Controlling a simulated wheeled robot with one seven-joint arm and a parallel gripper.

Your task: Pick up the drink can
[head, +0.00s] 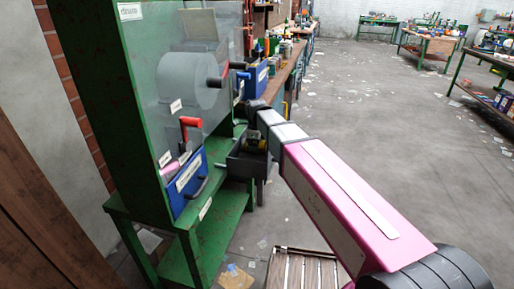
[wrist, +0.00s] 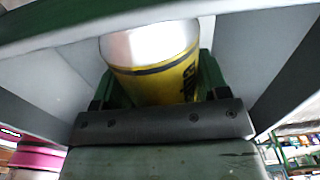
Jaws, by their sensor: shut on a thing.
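The drink can (wrist: 155,62) shows large in the wrist view, with a silver end and a yellow body with dark print. My gripper (wrist: 158,82) is shut on it, with green finger parts on both sides of the can. The can's lower part is hidden behind the dark bar of my gripper. Grey walls surround the can in the wrist view. In the head view my arm reaches to the dark grey bin (head: 247,166) at the green stand; the can cannot be told clearly there.
The green stand (head: 202,255) with a clear panel and blue bins (head: 187,184) is close on the left. A long workbench (head: 285,72) runs behind it. A wooden slatted crate (head: 302,268) is on the floor below. Open floor (head: 400,130) lies to the right.

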